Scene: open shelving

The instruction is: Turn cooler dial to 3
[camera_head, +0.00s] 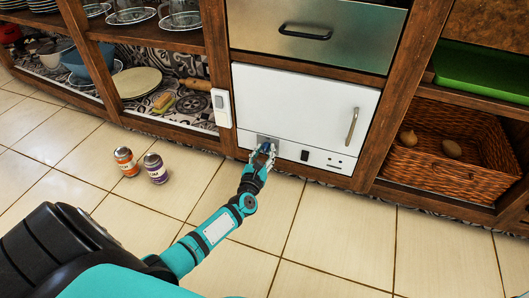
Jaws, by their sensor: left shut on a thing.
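The white cooler (290,105) is built into the lower middle of the wooden shelving, with its door closed and a metal handle at the right. A control strip (318,159) runs along its bottom edge. My left gripper (264,148) is at the left part of this strip, shut on what appears to be the cooler dial. The gripper covers the dial, so its number and pointer cannot be read. A bluish spot shows between the fingers. My right gripper is not in view.
Two jars, one orange-labelled (126,161) and one purple-labelled (156,168), stand on the tiled floor left of my arm. A wicker basket (455,150) sits in the right shelf. A metal drawer (318,32) is above the cooler. Floor to the right is clear.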

